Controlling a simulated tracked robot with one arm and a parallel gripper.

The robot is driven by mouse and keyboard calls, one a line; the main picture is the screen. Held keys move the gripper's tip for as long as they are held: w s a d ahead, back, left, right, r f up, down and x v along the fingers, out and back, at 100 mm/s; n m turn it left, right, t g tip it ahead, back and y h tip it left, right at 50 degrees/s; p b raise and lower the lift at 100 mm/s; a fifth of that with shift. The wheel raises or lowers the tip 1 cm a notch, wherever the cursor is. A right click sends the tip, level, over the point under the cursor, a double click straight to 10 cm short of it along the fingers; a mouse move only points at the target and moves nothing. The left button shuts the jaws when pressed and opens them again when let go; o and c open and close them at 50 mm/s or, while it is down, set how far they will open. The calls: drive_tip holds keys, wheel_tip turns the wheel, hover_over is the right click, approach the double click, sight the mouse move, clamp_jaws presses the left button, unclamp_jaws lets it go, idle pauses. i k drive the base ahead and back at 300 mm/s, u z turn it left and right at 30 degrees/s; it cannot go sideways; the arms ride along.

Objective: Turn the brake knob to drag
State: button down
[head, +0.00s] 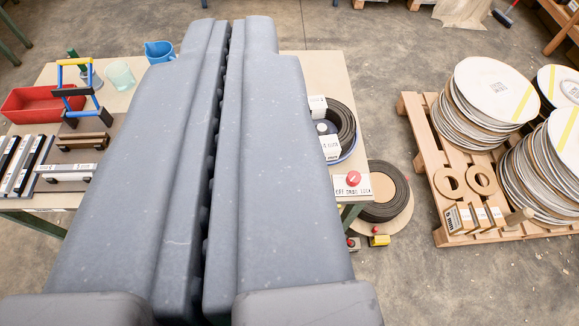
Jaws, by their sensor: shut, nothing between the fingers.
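The brake knob (353,178) is a small red knob on a white plate (360,188) lettered off, drag and lock, near the table's front right corner. I cannot tell which mark it points to. My gripper (231,24) fills the middle of the view with two long grey fingers. They are shut with only a thin dark seam between them, and empty. The fingertips reach over the far edge of the table, and the knob is right of the right finger, apart from it. The fingers hide the middle of the table.
On the table (318,68), a dark coil (342,120) lies behind the knob. A red bin (40,103), a blue jug (160,51) and several bars stand at left. Another coil (388,190) lies on the floor right of the table.

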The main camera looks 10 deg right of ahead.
sight(353, 179)
drive_tip(key=u, duration=0.2)
drive_tip(key=k, duration=0.85)
drive_tip(key=z, duration=0.3)
